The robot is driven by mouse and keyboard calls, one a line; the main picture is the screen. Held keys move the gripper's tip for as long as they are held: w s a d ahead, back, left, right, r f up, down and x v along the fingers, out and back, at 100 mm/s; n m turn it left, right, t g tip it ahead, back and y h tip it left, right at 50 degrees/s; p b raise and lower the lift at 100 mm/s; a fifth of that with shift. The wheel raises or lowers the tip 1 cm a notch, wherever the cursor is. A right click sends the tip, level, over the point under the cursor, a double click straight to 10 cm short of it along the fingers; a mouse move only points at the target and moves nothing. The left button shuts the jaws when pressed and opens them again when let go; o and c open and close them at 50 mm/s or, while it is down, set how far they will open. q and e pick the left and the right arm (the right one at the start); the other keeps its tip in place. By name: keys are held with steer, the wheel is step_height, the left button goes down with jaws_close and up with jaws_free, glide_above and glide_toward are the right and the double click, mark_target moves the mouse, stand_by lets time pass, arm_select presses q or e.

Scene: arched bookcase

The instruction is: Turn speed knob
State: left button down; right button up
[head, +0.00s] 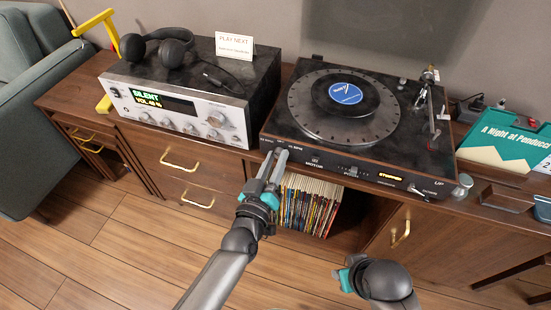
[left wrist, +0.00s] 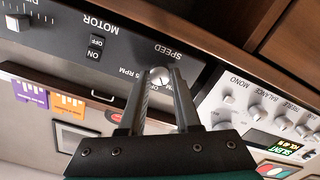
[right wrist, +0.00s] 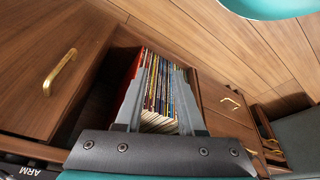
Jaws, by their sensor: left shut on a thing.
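The speed knob (left wrist: 160,77) is a small round silver knob on the turntable's black front panel, beside the SPEED and RPM lettering, seen in the left wrist view. My left gripper (head: 276,158) is at the left end of the turntable (head: 377,171) front, and its fingers hide the knob in the head view. In the left wrist view the left fingers (left wrist: 162,80) are closed around the knob, one on each side. My right gripper (head: 344,277) is low in front of the cabinet; in the right wrist view its fingers (right wrist: 158,100) are apart with nothing gripped between them.
A silver amplifier (head: 190,120) reading SILENT stands left of the turntable, with headphones (head: 158,48) on it. The turntable display (head: 390,177) appears to read STOPPED. Open floor is in front.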

arm_select(q)
steer(key=c, duration=0.6)
jaws_free()
steer(key=shift+s, duration=0.1)
steer(key=shift+s+a, duration=0.1)
steer(key=shift+s, duration=0.15)
steer(key=p+v, duration=0.4)
steer(key=v, duration=1)
steer(key=shift+s, duration=0.3)
arm_select(e)
steer(key=s+d+f+g, duration=0.1)
steer(key=s+f, duration=0.3)
steer(key=f, duration=0.4)
steer(key=shift+d+f, duration=0.15)
steer(key=shift+f, duration=0.25)
arm_select(q)
steer(key=shift+a, duration=0.1)
